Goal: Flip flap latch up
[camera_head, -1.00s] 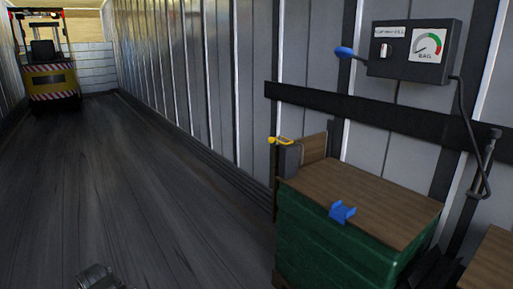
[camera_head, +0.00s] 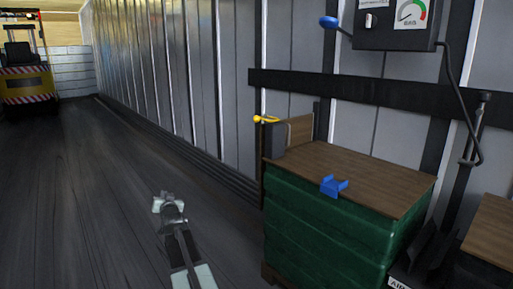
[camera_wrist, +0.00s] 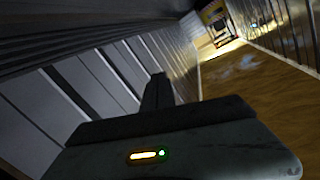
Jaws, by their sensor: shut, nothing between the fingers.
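No part is clearly marked as the flap latch. A small yellow handle-like piece (camera_head: 266,119) sits on top of a dark grey block (camera_head: 275,139) at the back left corner of the green crate. A blue U-shaped piece (camera_head: 333,186) sits on the front edge of the crate's wooden top. My arm shows at the bottom of the head view, low over the floor, left of the crate and apart from both pieces. My gripper (camera_wrist: 157,91) shows dark in the wrist view, shut and empty, with neither piece in that view.
The green crate (camera_head: 325,235) stands against the ribbed wall, below a dark rail (camera_head: 370,94). A grey gauge box (camera_head: 395,38) with a blue-knobbed lever (camera_head: 329,22) and a hanging cable is above it. A forklift (camera_head: 27,75) is far left. The floor (camera_head: 90,190) between is clear.

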